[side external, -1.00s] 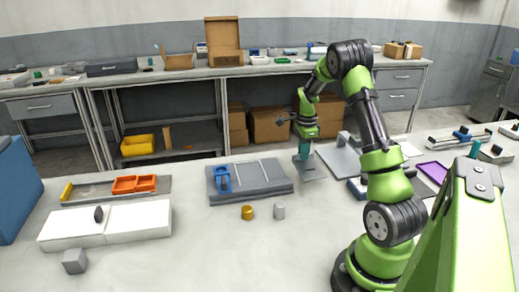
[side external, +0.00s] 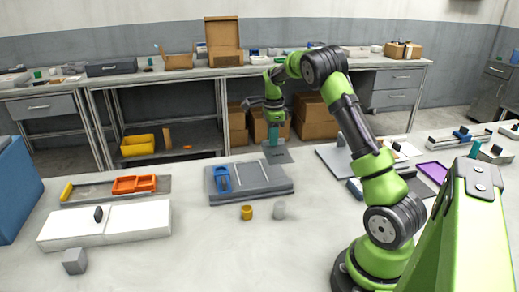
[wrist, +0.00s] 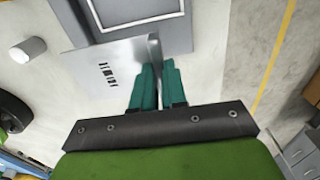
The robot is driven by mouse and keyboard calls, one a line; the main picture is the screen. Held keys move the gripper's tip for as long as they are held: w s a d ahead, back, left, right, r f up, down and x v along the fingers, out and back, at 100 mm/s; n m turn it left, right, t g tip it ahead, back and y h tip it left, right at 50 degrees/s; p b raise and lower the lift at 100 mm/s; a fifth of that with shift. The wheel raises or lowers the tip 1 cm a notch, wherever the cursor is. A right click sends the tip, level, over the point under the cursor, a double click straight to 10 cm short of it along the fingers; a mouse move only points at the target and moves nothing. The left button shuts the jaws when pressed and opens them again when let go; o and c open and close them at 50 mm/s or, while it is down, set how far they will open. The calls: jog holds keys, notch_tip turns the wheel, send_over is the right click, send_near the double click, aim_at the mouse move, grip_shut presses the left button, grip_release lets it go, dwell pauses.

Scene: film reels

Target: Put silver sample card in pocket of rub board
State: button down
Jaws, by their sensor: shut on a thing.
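The silver sample card (side external: 279,157) is a thin grey plate, held up in my gripper (side external: 273,141) near the board's far right corner. In the wrist view the card (wrist: 108,72) has dark printed marks and an upright tab. The teal fingers of my gripper (wrist: 155,75) are shut on that tab. The rub board (side external: 262,190) is a grey slab on the table with a blue piece (side external: 222,178) at its left. In the wrist view, the card overlaps part of the board (wrist: 185,35), where a paler recessed panel (wrist: 135,10) shows.
A yellow cylinder (side external: 247,212) and a pale grey cylinder (side external: 279,210) stand in front of the board. Orange trays (side external: 134,184) and a white box (side external: 105,224) lie to the left. A grey plate (side external: 335,160) lies to the right. The near front table is mostly clear.

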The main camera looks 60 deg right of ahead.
jog(key=r, duration=0.2)
send_over(247, 164)
notch_tip(247, 164, down, 10)
jog(key=shift+s+r, duration=0.1)
jog(key=shift+f, duration=0.2)
jog(key=c, duration=1.2)
grip_release()
jog(key=shift+o, duration=0.2)
jog(key=shift+r, duration=0.15)
